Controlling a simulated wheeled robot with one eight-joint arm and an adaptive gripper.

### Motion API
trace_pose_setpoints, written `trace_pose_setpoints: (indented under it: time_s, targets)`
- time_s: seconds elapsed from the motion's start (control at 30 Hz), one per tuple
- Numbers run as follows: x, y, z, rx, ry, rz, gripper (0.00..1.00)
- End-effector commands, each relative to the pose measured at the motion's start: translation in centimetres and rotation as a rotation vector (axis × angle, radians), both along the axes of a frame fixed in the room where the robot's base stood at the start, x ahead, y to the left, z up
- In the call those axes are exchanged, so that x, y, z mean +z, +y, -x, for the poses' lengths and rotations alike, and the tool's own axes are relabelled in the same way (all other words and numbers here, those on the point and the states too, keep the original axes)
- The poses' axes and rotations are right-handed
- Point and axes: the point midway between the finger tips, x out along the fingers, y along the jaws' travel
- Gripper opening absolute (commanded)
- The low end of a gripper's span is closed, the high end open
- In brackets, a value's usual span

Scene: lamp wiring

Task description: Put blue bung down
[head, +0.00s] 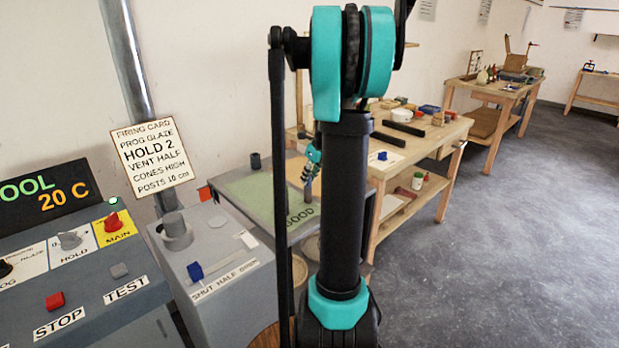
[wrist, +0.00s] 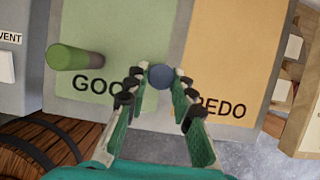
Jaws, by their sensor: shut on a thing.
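My gripper (wrist: 160,80) is shut on the blue bung (wrist: 161,76), which shows as a dark blue-grey round end between the fingertips in the wrist view. Behind it in that view lies the right edge of the green GOOD panel (wrist: 120,30), close to the strip beside the orange REDO panel (wrist: 235,50). In the head view my gripper (head: 308,172) is over the GOOD panel (head: 250,195), partly beside my dark arm. I cannot tell whether the bung touches the surface.
A green cylinder (wrist: 75,57) stands on the GOOD panel at its left in the wrist view. A wooden barrel (wrist: 40,145) is at the lower left. In the head view, a grey box with a blue lever (head: 195,271) stands in front; a wooden workbench (head: 420,150) is behind.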

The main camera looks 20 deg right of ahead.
Motion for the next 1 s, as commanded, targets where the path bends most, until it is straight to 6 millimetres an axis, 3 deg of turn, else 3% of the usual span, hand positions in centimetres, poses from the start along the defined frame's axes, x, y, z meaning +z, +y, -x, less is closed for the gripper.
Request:
trace_pose_setpoints:
  time_s: [0.17,0.2,0.33,0.73,1.0]
  targets:
    - [-0.2,0.0,0.1,0.001,0.003,0.001,0.00]
    - [-0.2,0.0,0.1,0.001,0.004,0.001,0.28]
    - [-0.2,0.0,0.1,0.001,0.003,0.001,0.44]
    - [0.5,-0.1,0.3,0.000,0.002,0.001,0.44]
    - [4.9,-0.7,2.1,-0.001,0.002,0.000,0.44]
